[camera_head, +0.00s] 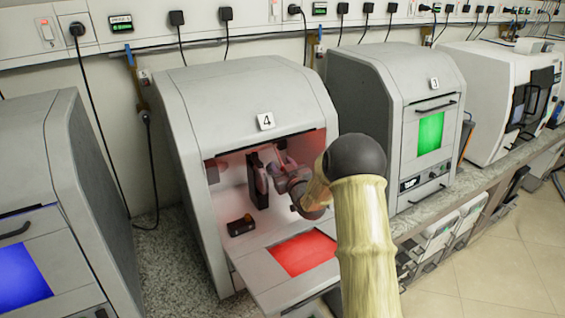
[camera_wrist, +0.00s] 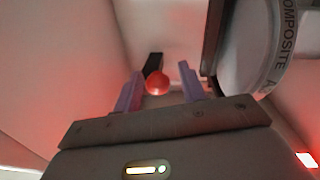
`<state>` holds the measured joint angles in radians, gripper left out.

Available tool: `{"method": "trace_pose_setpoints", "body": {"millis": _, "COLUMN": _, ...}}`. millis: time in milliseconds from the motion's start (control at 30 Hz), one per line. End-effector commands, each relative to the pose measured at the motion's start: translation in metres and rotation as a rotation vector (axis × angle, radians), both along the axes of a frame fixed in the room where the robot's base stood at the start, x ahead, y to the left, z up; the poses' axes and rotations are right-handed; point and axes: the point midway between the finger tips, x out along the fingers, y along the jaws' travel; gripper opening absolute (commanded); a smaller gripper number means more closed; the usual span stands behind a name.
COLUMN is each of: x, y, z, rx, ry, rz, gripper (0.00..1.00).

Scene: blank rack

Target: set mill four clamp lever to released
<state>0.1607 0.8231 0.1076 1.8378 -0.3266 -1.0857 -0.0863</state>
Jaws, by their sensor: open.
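Mill four (camera_head: 250,95), a grey cabinet with a "4" label, stands open in the head view, its front door (camera_head: 300,255) folded down with a red panel on it. My arm reaches through the opening, with my gripper (camera_head: 280,158) inside the chamber. In the wrist view my gripper (camera_wrist: 161,73) is open, with two pale purple fingers apart. A red ball knob (camera_wrist: 157,83) shows between the fingers, in front of a black bar (camera_wrist: 153,63), which looks like the clamp lever. Whether the fingers touch the knob is unclear. In the head view I cannot make out the lever.
A round blank marked "COMPOSITE" (camera_wrist: 260,50) sits in a dark holder close right of the fingers. A small black block (camera_head: 240,225) lies on the chamber floor. Mill three (camera_head: 400,90), with a green window, stands to the right; a blue-windowed machine (camera_head: 25,215) stands left.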

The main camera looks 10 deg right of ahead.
Motion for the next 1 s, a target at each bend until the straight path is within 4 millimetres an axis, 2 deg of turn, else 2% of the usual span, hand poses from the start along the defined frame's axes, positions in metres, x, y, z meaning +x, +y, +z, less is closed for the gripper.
{"method": "trace_pose_setpoints", "body": {"millis": 300, "x": 0.003, "y": 0.000, "z": 0.000, "rx": 0.000, "ry": -0.001, "rz": -0.001, "gripper": 0.41}}
{"method": "trace_pose_setpoints", "body": {"millis": 367, "x": 0.003, "y": -0.001, "z": 0.000, "rx": 0.000, "ry": -0.001, "rz": -0.002, "gripper": 0.31}}
{"method": "trace_pose_setpoints", "body": {"millis": 500, "x": 0.003, "y": -0.002, "z": 0.000, "rx": 0.000, "ry": 0.000, "rz": -0.003, "gripper": 0.04}}
{"method": "trace_pose_setpoints", "body": {"millis": 533, "x": 0.003, "y": -0.002, "z": 0.000, "rx": 0.000, "ry": 0.000, "rz": -0.003, "gripper": 0.00}}
{"method": "trace_pose_setpoints", "body": {"millis": 833, "x": 0.003, "y": -0.003, "z": 0.000, "rx": -0.001, "ry": 0.004, "rz": -0.006, "gripper": 0.00}}
{"method": "trace_pose_setpoints", "body": {"millis": 1000, "x": 0.002, "y": -0.012, "z": 0.002, "rx": -0.008, "ry": 0.023, "rz": -0.016, "gripper": 0.00}}
